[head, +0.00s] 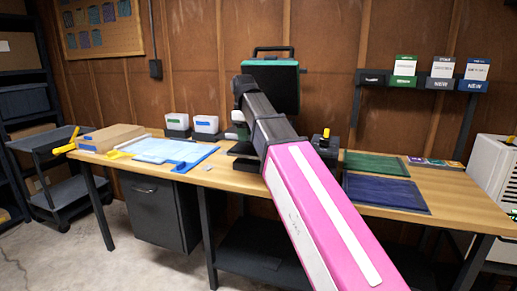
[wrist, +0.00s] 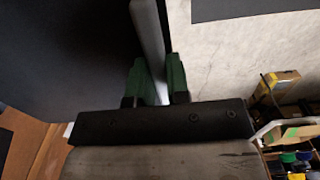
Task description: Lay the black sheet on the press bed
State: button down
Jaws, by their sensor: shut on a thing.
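The press stands on the workbench in the head view, with its teal-edged black upper plate (head: 274,88) raised and a black handle on top. Its bed is mostly hidden behind my pink arm. In the head view the fingers are hidden by the arm.
The wooden workbench (head: 455,197) holds a green mat (head: 376,164) and a blue mat (head: 385,192) at right. A light blue board (head: 165,150), a cardboard box (head: 110,137) and two white bins stand at left. A dark cart (head: 60,165) is beyond the left end.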

jog(key=w+d+f, duration=0.3)
jog(key=w+f, duration=0.5)
jog(key=f, duration=0.1)
jog(key=shift+d+f, duration=0.1)
jog(key=shift+f, duration=0.15)
jog(key=c, duration=1.1)
grip_release()
notch_tip(320, 180, up, 12)
jog(key=shift+r, duration=0.15)
jog(key=shift+s, duration=0.1)
